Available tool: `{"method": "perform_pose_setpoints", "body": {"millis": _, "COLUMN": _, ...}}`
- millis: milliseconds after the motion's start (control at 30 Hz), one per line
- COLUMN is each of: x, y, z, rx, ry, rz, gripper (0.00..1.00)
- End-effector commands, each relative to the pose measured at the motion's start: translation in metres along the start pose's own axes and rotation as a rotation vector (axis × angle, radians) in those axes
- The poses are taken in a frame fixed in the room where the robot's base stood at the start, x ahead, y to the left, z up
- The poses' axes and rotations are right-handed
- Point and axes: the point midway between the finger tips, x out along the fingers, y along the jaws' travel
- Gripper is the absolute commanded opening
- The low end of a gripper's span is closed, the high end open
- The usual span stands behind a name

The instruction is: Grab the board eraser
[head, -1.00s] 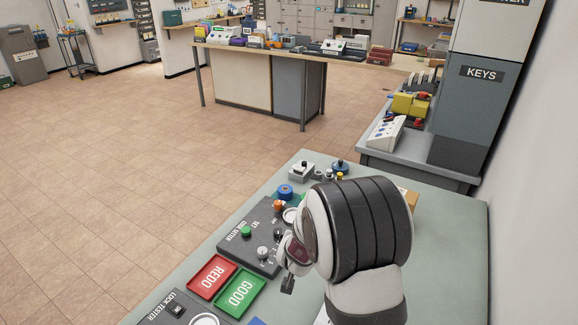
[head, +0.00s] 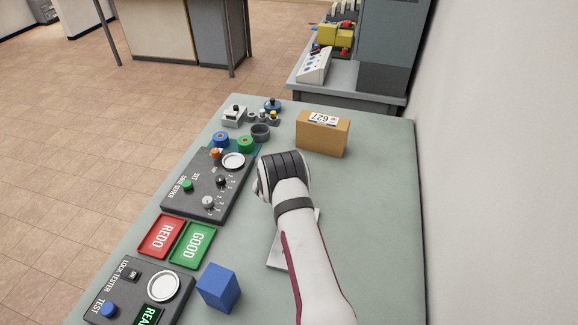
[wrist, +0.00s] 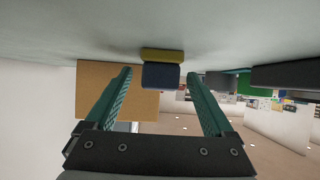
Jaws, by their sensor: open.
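In the wrist view, which is upside down, a small block with a yellow layer against the table and a dark blue body looks like the board eraser (wrist: 161,76). It shows ahead, between the two green fingers of my gripper (wrist: 161,74). The fingers are spread apart and hold nothing. The eraser appears to be beyond the fingertips; I cannot tell the exact distance. In the head view my arm hides both the fingers and the eraser.
A cardboard box (head: 322,134) marked 627 stands at the back; in the wrist view it is left of the eraser. Left of my arm are the code setter panel (head: 181,202), red tray (head: 150,245), green tray (head: 205,232) and blue block (head: 219,288). The table's right side is clear.

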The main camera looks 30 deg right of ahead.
Motion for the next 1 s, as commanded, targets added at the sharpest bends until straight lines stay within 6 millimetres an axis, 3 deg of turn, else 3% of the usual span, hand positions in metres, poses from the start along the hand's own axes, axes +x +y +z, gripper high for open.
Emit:
{"method": "perform_pose_setpoints", "body": {"millis": 100, "x": 0.0104, "y": -0.0001, "z": 0.0006, "rx": 0.0, "ry": 0.0, "rz": -0.001, "gripper": 0.88}}
{"method": "perform_pose_setpoints", "body": {"millis": 267, "x": 0.0106, "y": -0.0002, "z": 0.0004, "rx": 0.0, "ry": -0.001, "rz": -0.001, "gripper": 0.88}}
{"method": "perform_pose_setpoints", "body": {"millis": 767, "x": 0.0102, "y": -0.0004, "z": 0.0002, "rx": 0.0, "ry": 0.0, "rz": -0.001, "gripper": 0.01}}
{"method": "perform_pose_setpoints", "body": {"millis": 1000, "x": 0.0099, "y": -0.0004, "z": -0.0004, "rx": 0.0, "ry": 0.0, "rz": -0.001, "gripper": 0.0}}
